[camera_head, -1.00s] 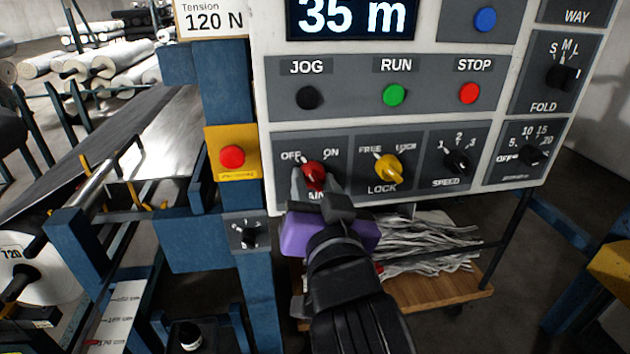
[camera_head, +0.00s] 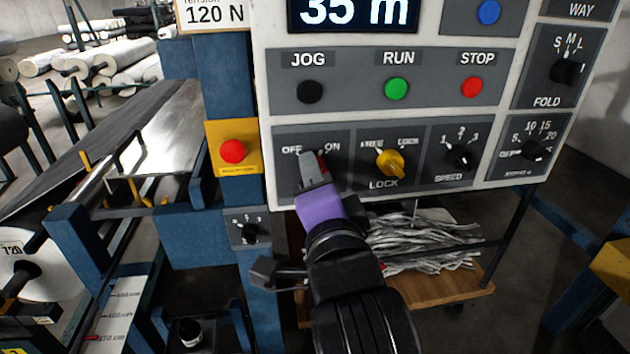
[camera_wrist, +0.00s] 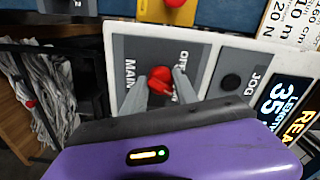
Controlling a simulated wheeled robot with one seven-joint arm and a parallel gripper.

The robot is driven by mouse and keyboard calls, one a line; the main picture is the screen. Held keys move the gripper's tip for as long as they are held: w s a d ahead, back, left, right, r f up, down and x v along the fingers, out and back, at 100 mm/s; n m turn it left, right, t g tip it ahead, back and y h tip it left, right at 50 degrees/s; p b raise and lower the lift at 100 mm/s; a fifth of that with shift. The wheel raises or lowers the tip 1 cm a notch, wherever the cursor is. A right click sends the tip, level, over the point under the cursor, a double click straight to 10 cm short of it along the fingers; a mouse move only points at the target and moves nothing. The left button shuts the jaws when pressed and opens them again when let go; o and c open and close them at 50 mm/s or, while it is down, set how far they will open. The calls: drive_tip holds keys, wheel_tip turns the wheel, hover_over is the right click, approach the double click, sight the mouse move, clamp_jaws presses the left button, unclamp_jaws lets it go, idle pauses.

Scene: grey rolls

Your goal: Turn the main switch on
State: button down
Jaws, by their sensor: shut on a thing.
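The red main switch knob (camera_wrist: 161,79) sits on the grey panel plate between OFF and ON labels.
The yellow LOCK knob (camera_head: 391,164) is close to the right of my gripper. The SPEED knob (camera_head: 459,157) is farther right. The JOG button (camera_head: 311,91) is above. A red button on a yellow plate (camera_head: 233,151) is to the left. A wooden shelf with grey strips (camera_head: 425,245) is below.

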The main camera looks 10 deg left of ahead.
drive_tip(key=shift+m+b, duration=0.5)
drive_tip(key=shift+m, duration=1.4)
drive_tip(key=c, duration=0.9)
unclamp_jaws()
drive_tip(key=shift+c, duration=0.2)
drive_tip(key=v, duration=0.7)
drive_tip(key=shift+s+b, duration=0.4)
drive_tip(key=shift+b, duration=0.05)
drive_tip(key=shift+d, duration=0.15)
